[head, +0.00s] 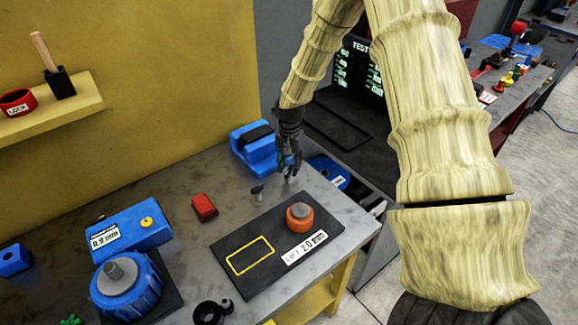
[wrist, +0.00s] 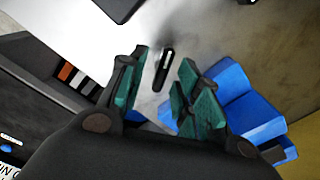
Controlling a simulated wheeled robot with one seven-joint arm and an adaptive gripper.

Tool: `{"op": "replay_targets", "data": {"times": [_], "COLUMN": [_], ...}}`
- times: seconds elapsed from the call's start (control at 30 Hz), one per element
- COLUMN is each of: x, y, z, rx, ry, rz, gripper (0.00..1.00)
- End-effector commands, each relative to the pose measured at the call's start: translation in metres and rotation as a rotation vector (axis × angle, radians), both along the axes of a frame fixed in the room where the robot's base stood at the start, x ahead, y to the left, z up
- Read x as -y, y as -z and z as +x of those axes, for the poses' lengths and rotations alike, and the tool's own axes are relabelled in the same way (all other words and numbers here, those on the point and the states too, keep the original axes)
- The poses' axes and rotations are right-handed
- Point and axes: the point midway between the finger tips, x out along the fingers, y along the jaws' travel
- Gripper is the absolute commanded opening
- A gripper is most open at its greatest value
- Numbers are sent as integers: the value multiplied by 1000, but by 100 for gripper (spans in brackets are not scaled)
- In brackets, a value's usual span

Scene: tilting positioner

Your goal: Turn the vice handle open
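A blue vice (head: 252,150) with a dark top stands at the back of the grey bench. My gripper (head: 290,170) points down just right of and in front of it. In the wrist view its teal-padded fingers (wrist: 164,75) are apart. A short dark bar with a pale stripe (wrist: 165,64) shows in the gap between them; I cannot tell whether it is the vice handle. The vice's blue body (wrist: 243,100) lies beside the right finger. A small dark grey peg-like piece (head: 257,190) stands on the bench near the gripper. No contact with a finger is visible.
A black mat (head: 235,290) holds an orange-and-grey weight (head: 299,215) and a label. A red block (head: 204,208), a blue gauge box (head: 130,230) and a blue round positioner (head: 125,285) stand to the left. A dark screen stands behind my arm.

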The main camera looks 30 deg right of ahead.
Motion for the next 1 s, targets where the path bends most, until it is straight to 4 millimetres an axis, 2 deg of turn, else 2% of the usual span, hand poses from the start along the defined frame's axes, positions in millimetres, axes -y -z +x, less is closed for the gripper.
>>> {"op": "replay_targets", "data": {"times": [0.2, 0.57, 0.77, 1.0], "x": [-1, 0, 0, 0], "y": [13, 16, 16, 16], "z": [1, 0, 0, 0], "rx": [-1, 0, 0, 0], "ry": [0, 0, 0, -3], "rz": [0, 0, 0, 0], "gripper": [33, 33, 0, 0]}}
